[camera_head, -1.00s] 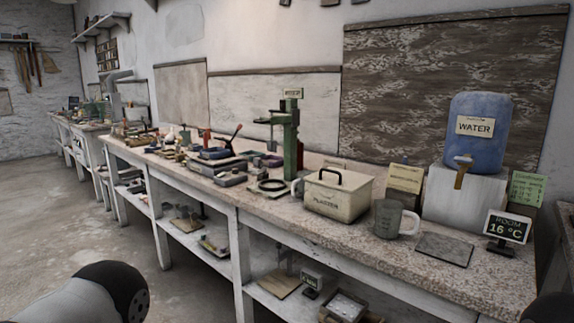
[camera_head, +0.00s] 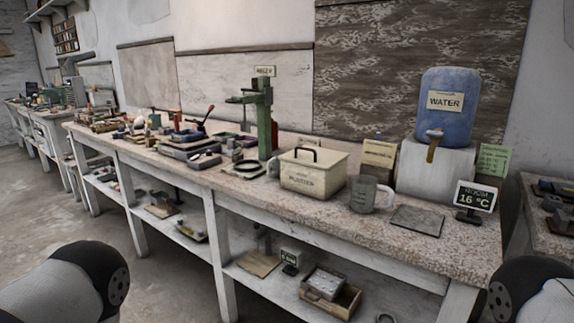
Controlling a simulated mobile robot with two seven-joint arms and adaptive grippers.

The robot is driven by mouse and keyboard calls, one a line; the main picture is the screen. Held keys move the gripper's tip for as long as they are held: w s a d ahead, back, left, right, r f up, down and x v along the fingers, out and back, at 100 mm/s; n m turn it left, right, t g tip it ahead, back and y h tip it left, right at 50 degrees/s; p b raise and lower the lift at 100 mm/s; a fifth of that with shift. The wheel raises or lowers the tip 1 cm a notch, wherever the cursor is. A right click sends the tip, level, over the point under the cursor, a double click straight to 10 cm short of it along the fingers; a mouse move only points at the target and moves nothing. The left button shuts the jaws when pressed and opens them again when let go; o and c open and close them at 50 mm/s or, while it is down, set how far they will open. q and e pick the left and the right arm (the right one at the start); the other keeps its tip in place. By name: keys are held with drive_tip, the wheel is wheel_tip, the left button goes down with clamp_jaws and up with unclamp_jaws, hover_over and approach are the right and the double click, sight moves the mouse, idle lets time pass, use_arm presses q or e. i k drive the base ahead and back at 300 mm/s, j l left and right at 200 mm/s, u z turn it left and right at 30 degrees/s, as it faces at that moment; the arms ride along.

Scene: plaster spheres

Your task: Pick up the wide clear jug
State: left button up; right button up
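A wide clear jug (camera_head: 363,194) with a handle on its right side stands upright on the workbench (camera_head: 330,220). It looks greyish and see-through, and sits between the cream plaster box (camera_head: 314,174) and a flat grey slab (camera_head: 417,220). Nothing is holding it. Parts of my two arms show at the lower left and lower right corners, well in front of the bench. Neither gripper is in view.
A blue water container (camera_head: 449,108) with a tap stands on a white block (camera_head: 436,171) behind the jug. A room temperature display (camera_head: 474,198) stands to the right. A green press (camera_head: 260,117) and several tools are further left. Another bench (camera_head: 549,226) is at far right.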

sight(274, 160)
drive_tip(key=i+j+z, duration=0.15)
drive_tip(key=j+z, duration=0.25)
drive_tip(key=j, duration=0.3)
drive_tip(key=i+j+z, duration=0.1)
drive_tip(key=j+z, duration=0.3)
drive_tip(key=j, duration=0.3)
